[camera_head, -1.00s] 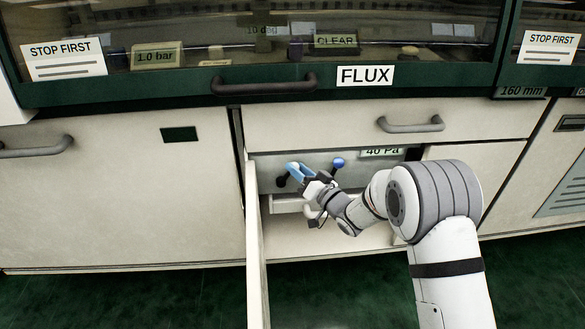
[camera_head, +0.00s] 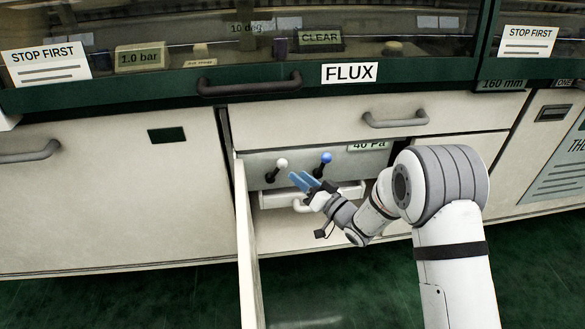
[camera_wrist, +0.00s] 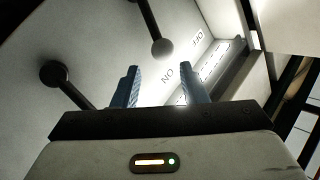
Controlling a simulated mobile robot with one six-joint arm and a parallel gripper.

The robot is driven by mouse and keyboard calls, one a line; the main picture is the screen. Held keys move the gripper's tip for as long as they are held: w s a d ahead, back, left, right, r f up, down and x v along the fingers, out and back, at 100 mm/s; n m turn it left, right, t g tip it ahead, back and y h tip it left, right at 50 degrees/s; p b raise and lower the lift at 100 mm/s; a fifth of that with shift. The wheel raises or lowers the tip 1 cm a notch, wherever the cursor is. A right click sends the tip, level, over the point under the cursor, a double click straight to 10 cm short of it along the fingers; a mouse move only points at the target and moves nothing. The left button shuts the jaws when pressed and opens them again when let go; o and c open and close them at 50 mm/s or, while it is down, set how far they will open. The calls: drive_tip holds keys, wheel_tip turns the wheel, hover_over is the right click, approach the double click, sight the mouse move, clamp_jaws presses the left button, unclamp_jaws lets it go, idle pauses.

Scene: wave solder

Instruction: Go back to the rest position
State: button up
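My gripper (camera_head: 303,181) has blue fingers and is in front of the open compartment under the FLUX sign. In the wrist view my gripper (camera_wrist: 158,88) has its two fingers apart with nothing between them. A lever with a white knob (camera_head: 282,163) and a lever with a blue knob (camera_head: 326,157) stand on the grey panel (camera_head: 358,163) inside the compartment. The fingers are just below these levers and appear apart from them. In the wrist view two dark levers with round knobs, one at left (camera_wrist: 52,73) and one at top (camera_wrist: 162,48), stand beyond the fingers.
An open cabinet door (camera_head: 246,250) stands just left of my gripper. A white drawer (camera_head: 350,190) with a handle is below the panel. A closed drawer with a grey handle (camera_head: 396,120) is above. The green floor in front is clear.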

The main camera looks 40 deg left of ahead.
drive_tip(key=shift+d+f, duration=0.1)
drive_tip(key=shift+d, duration=0.65)
